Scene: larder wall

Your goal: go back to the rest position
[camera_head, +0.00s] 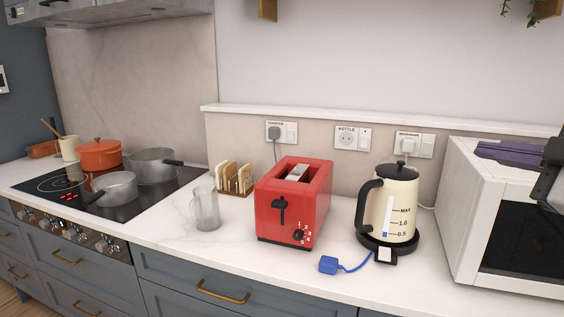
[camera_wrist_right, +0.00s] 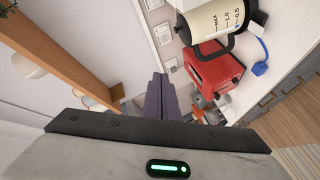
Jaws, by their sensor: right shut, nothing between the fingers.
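My right gripper (camera_head: 482,148) comes in from the right edge of the head view, its dark purple fingers in front of the top of the white microwave (camera_head: 462,190). In the right wrist view the fingers (camera_wrist_right: 160,76) lie together, shut and empty. I cannot tell the exact gap between the gripper and the microwave top. My left gripper is not in view.
A cream kettle (camera_head: 398,205) stands left of the microwave, with a blue plug (camera_head: 328,265) on the counter before it. The kettle socket (camera_head: 347,138) is empty. A red toaster (camera_head: 310,205), glass jug (camera_head: 205,208) and hob pots (camera_head: 152,166) are further left.

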